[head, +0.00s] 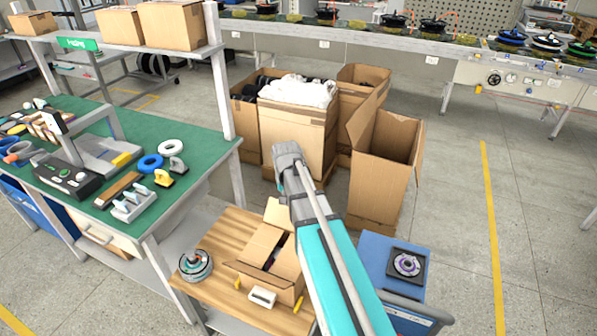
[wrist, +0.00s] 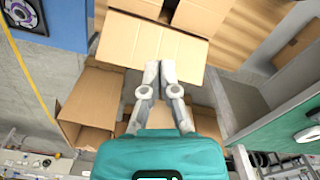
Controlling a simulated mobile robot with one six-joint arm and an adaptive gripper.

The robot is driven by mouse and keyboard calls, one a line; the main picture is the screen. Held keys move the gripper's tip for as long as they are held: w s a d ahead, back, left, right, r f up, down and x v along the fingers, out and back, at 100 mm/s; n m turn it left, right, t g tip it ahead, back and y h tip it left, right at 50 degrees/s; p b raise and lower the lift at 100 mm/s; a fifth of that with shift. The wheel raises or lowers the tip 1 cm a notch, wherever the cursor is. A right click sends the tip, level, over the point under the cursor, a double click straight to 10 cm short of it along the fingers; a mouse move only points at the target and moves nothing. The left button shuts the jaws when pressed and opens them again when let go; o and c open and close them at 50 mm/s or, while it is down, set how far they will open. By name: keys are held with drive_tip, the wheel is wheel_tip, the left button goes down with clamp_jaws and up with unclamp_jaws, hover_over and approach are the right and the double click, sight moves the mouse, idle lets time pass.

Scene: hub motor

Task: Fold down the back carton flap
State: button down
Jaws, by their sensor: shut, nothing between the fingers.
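The small open carton (head: 255,243) stands on a wooden table, with a dark gap between its flaps. Its back flap (head: 278,214) sticks up and outward at the far side, partly hidden by my arm. In the wrist view the back flap (wrist: 150,40) is a wide tan panel, spread outward from the carton. My gripper (wrist: 161,66) is shut and empty, with its fingertips overlapping the flap's outer edge in the picture. I cannot tell whether they touch it. In the head view my arm hides the fingers.
A hub motor (head: 195,263) sits left of the carton, and a white block (head: 262,297) lies in front. A blue cart (head: 375,250) holding a purple-ringed hub is at right. Large cartons (head: 378,165) stand on the floor behind. A green workbench (head: 110,155) is at left.

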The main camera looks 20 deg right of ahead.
drive_tip(key=w+d+m, duration=0.4)
drive_tip(key=w+d, duration=0.5)
drive_tip(key=w, duration=0.2)
drive_tip(key=shift+r+p, duration=0.35)
drive_tip(key=shift+r, duration=0.05)
drive_tip(key=shift+w+f, duration=0.1)
drive_tip(key=shift+f, duration=0.05)
wheel_tip(320, 180, down, 11)
drive_tip(key=b, duration=1.1)
drive_tip(key=shift+b, duration=0.3)
drive_tip(key=shift+a+f, duration=0.1)
drive_tip(key=shift+a, duration=0.05)
